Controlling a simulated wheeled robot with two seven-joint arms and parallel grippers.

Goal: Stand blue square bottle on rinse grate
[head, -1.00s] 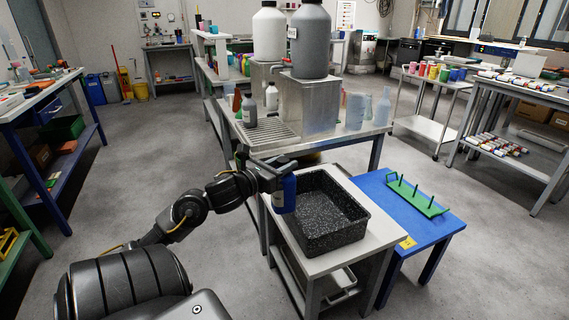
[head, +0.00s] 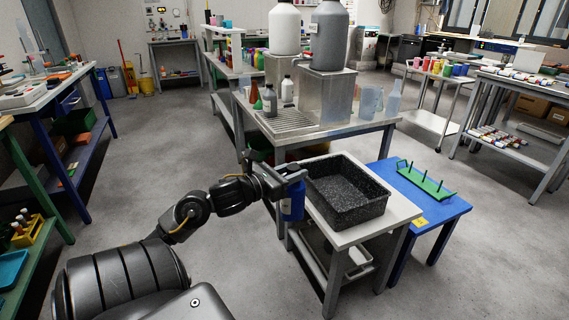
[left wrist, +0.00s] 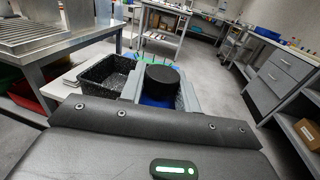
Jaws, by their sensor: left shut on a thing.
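The blue bottle (head: 292,203) hangs upright in my left gripper (head: 290,184), which is shut on it. It is held in the air beside the left edge of the white table, left of the black speckled basin. In the left wrist view the bottle's black cap (left wrist: 162,78) and a bit of its blue body show between the fingers. The rinse grate (head: 284,123) is a ribbed metal drain on the grey bench behind, in front of the metal box; a corner of it also shows in the left wrist view (left wrist: 30,32). My right gripper is not in view.
The black basin (head: 345,205) stands on the white table. Two large jugs stand on the metal boxes. A green peg rack (head: 426,184) lies on the blue table.

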